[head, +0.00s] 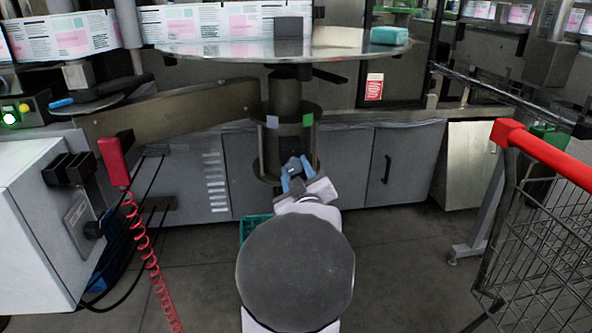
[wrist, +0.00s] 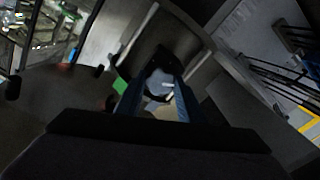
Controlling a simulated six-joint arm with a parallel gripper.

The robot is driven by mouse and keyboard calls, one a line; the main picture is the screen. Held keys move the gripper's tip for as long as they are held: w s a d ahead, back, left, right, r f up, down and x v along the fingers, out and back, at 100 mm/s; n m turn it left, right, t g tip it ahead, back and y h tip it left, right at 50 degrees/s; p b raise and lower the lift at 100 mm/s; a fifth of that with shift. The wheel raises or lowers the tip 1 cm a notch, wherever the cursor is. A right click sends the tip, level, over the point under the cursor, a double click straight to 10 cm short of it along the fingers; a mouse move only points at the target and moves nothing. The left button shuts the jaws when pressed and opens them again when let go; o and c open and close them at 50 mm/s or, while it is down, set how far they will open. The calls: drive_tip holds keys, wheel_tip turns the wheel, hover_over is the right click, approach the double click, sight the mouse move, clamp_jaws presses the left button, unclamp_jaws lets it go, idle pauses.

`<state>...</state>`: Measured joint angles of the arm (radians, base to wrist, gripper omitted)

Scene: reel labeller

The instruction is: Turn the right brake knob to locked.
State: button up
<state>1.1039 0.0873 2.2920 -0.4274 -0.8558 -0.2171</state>
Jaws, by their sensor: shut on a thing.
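The brake knob (wrist: 160,82) is a small grey knob with a pale pointer line, on the dark cylindrical hub (head: 270,150) under the round table. My gripper (head: 293,172) has its blue fingers on either side of the knob and is shut on it. In the wrist view my gripper (wrist: 156,95) shows the knob between the fingertips. The fingers hide much of the knob in the head view, so I cannot tell whether its pointer is at locked. The hub bears a green mark (head: 308,120) and a pale blue mark (head: 272,122).
The round metal table (head: 220,50) overhangs the hub and carries a dark block (head: 289,27) and a teal block (head: 389,35). A grey arm plate (head: 180,110) reaches in from the left. A red-handled cart (head: 545,150) stands at right. Grey cabinets (head: 385,165) lie behind.

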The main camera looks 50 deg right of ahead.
drive_tip(key=o, duration=1.1)
drive_tip(key=shift+c, duration=0.2)
drive_tip(key=shift+s+a, duration=0.1)
drive_tip(key=shift+s, duration=0.05)
drive_tip(key=p+v, duration=0.1)
drive_tip(key=v, duration=0.6)
